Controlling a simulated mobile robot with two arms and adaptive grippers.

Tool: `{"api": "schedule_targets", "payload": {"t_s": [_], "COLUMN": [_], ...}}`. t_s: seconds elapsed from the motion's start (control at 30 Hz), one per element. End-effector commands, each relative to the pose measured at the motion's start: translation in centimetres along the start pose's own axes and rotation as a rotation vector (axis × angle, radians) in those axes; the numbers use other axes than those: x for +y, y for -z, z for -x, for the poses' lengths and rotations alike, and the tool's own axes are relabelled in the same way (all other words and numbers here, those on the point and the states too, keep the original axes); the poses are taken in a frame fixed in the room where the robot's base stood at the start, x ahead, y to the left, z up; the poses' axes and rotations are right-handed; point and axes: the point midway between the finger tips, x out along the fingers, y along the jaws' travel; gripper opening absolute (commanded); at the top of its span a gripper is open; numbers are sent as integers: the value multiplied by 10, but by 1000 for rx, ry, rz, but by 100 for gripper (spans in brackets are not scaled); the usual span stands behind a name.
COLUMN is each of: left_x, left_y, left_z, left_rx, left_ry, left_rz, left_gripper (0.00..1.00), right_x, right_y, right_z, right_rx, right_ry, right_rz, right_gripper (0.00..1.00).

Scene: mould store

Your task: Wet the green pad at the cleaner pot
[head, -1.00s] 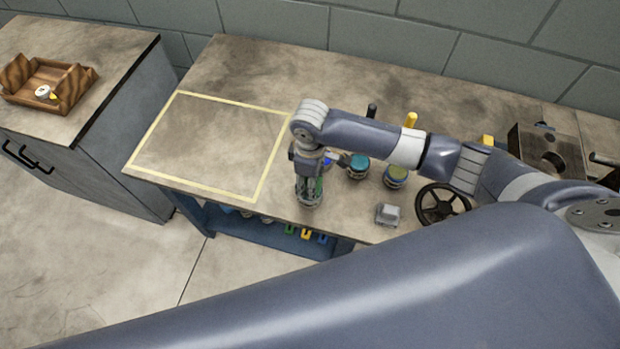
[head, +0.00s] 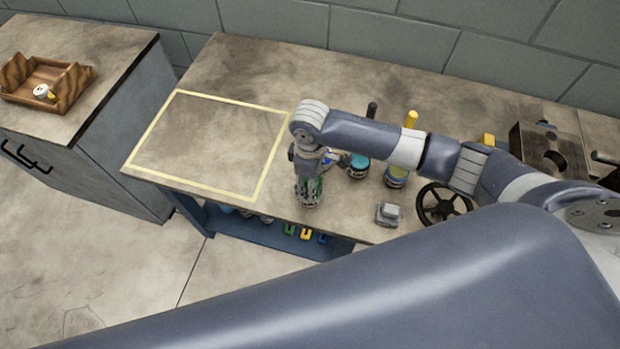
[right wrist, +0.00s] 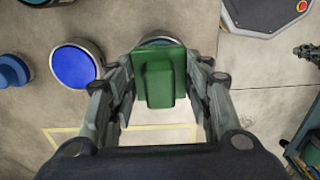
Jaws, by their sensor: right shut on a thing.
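My right gripper (head: 309,197) is shut on the green pad (right wrist: 158,78), which shows between its fingers in the right wrist view. In the head view the fingers point down over a pot near the bench's front edge, and they hide most of the pad. In the right wrist view a round pot rim (right wrist: 160,41) shows just behind the pad, mostly covered by it. I cannot tell whether the pad touches the pot's contents. My left gripper is not in view.
A blue-topped pot (right wrist: 75,65) stands close beside the gripper. A teal-topped pot (head: 358,166) and an olive-topped pot (head: 396,177) stand to the right, near a grey block (head: 389,214) and a handwheel (head: 443,204). The taped area (head: 205,145) is empty.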

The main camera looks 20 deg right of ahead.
Motion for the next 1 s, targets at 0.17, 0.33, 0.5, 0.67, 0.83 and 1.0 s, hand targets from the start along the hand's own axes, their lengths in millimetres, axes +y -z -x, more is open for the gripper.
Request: {"api": "schedule_targets", "payload": {"t_s": [0.17, 0.33, 0.5, 0.67, 0.83, 1.0], "left_x": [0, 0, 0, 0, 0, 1], "left_y": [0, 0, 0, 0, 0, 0], "left_z": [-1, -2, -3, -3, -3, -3], "left_rx": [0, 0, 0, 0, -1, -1], "left_ry": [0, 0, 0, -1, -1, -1], "left_rz": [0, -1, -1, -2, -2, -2], "left_gripper": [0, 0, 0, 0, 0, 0], "right_x": [0, 0, 0, 0, 0, 0], "right_y": [0, 0, 0, 0, 0, 0], "right_z": [-3, -5, -7, -9, -9, -8], "right_rx": [0, 0, 0, 0, 0, 0], "right_ry": [0, 0, 0, 0, 0, 0], "right_rz": [0, 0, 0, 0, 0, 0], "right_gripper": [27, 27, 27, 27, 27, 27]}}
